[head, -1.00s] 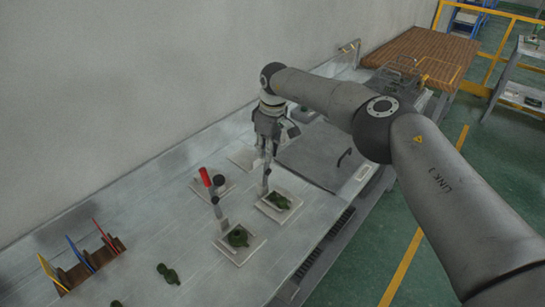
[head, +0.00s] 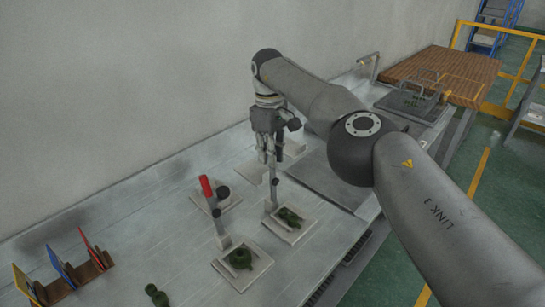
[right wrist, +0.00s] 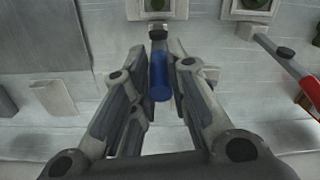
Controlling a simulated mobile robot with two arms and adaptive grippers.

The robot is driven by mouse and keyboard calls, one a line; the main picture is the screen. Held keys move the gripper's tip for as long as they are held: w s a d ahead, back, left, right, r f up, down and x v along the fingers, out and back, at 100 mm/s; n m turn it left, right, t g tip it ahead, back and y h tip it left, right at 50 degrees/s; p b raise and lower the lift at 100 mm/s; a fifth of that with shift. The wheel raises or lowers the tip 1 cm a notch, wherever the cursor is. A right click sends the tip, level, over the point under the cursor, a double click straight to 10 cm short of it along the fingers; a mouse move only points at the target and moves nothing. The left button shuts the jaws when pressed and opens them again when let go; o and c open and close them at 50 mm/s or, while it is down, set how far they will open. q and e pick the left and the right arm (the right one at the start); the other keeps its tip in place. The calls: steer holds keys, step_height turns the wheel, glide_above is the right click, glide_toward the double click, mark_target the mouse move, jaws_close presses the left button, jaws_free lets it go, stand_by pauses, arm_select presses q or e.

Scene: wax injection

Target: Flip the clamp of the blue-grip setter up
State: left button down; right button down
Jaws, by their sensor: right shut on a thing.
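The blue-grip setter's blue grip (right wrist: 160,78) is between the two fingers of my right gripper, which is shut on it in the right wrist view. A dark joint shows at the grip's far end. In the head view my right gripper (head: 268,152) points down above a grey post (head: 271,190) beside a pale plate (head: 308,226) with a green part. The blue grip is hidden there, so I cannot tell the clamp's exact angle. My left gripper is not in view.
A second setter has a red grip (head: 206,186), left of my right gripper; the grip also shows in the right wrist view (right wrist: 309,88). Another pale plate (head: 262,262) holds a green part. A rack with coloured boards (head: 65,272) stands front left. The wall runs behind the table.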

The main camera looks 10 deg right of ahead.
steer(key=shift+a+f, duration=0.15)
stand_by(0.4)
steer(key=c, duration=1.4)
jaws_free()
steer(key=shift+w, duration=0.1)
